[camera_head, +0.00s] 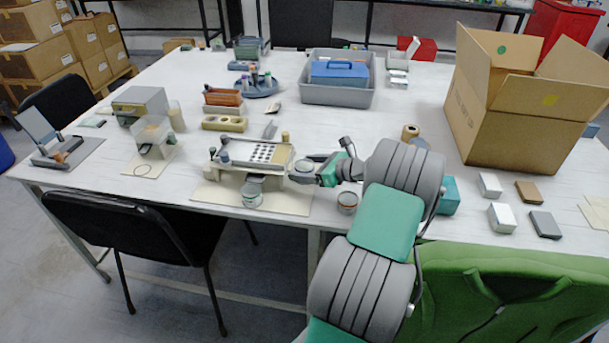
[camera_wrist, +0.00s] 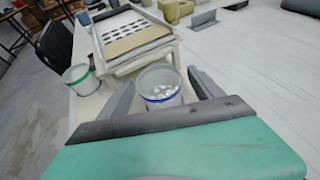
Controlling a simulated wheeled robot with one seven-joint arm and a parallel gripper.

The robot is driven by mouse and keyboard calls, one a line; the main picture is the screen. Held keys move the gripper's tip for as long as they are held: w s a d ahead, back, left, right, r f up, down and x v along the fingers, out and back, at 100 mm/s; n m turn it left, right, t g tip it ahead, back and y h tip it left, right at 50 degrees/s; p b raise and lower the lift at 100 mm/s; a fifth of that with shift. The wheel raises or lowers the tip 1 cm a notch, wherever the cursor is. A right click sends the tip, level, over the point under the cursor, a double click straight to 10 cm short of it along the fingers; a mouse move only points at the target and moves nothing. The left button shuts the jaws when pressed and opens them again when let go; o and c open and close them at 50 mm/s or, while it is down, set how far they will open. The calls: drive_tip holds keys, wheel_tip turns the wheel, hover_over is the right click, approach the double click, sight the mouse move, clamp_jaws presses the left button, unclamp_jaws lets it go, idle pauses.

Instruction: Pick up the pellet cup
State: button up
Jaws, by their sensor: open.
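The pellet cup, a clear cup with a blue band and white pellets inside, stands upright in the wrist view (camera_wrist: 160,88) beside a tray machine. In the head view it is the small round cup (camera_head: 305,165) at the machine's right end. My gripper (camera_head: 306,174) is open, its two grey fingers on either side of the cup in the wrist view (camera_wrist: 161,96). Whether the fingers touch the cup I cannot tell. The cup's lower part is partly hidden by my gripper's body.
The tray machine (camera_head: 262,156) adjoins the cup on the left. A green-banded cup (camera_head: 252,194) stands at the machine's front, and a red-banded cup (camera_head: 347,202) stands by my arm. A large open carton (camera_head: 515,125) is at the right.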

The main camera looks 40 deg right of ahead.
drive_tip(key=shift+w+f, duration=0.15)
drive_tip(key=shift+w, duration=0.3)
drive_tip(key=shift+c, duration=0.6)
drive_tip(key=c, duration=1.3)
